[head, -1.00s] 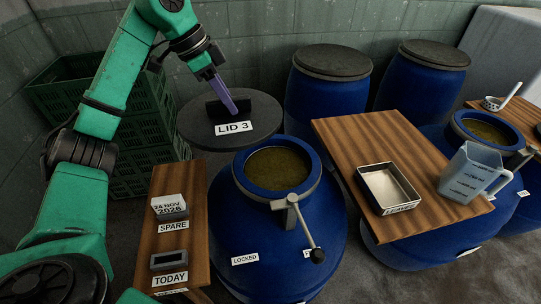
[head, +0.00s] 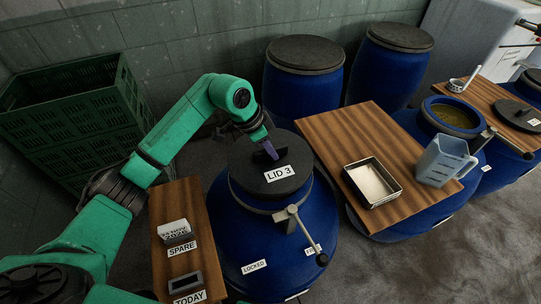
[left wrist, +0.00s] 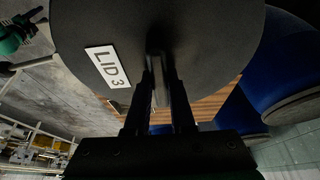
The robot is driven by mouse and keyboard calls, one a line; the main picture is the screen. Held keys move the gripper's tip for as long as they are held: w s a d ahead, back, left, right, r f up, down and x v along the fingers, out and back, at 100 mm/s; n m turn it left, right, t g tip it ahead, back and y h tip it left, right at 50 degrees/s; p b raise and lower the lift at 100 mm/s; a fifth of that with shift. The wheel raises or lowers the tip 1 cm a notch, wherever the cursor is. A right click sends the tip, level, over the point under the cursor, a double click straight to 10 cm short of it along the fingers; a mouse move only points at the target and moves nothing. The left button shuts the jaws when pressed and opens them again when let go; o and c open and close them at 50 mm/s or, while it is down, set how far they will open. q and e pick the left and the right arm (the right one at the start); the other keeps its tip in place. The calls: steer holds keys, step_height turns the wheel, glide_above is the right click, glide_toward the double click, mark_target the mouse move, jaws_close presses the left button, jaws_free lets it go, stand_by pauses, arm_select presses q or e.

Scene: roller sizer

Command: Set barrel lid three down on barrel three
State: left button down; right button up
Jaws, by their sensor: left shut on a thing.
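Barrel lid three is a dark round disc (head: 290,186) with a "LID 3" label and an upright handle. It covers the mouth of barrel three (head: 240,228), a blue drum with a grey clamp ring. I cannot tell whether the lid rests fully on the rim or sits slightly above it. My left gripper (head: 268,148) is shut on the lid's handle. A clamp lever (head: 306,236) hangs at the barrel's front, near a "LOCKED" label (head: 254,266).
A wooden board (head: 335,135) with a metal tray (head: 374,200) and a clear jug (head: 440,160) stands close right. A narrow board (head: 190,205) with date blocks is left. Closed blue barrels (head: 300,85) stand behind. Green crates (head: 65,110) fill the back left.

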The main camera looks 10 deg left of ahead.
mark_target(271, 159)
arm_select(q)
step_height(271, 159, down, 4)
steer(key=shift+d+f+p, duration=0.1)
steer(key=shift+p, duration=0.3)
steer(key=shift+f, duration=0.35)
steer(key=shift+f+b, duration=0.3)
steer(key=shift+f, duration=0.05)
steer(key=c, duration=0.8)
jaws_free()
steer(key=shift+o, duration=0.2)
arm_select(e)
steer(key=shift+d+r, duration=0.25)
steer(key=shift+d, duration=0.25)
arm_select(q)
steer(key=shift+r, duration=0.3)
steer(key=b+v, duration=0.2)
steer(key=v, duration=1)
steer(key=shift+r, duration=0.4)
arm_select(e)
steer(key=shift+a+f, duration=0.2)
steer(key=shift+f, duration=0.8)
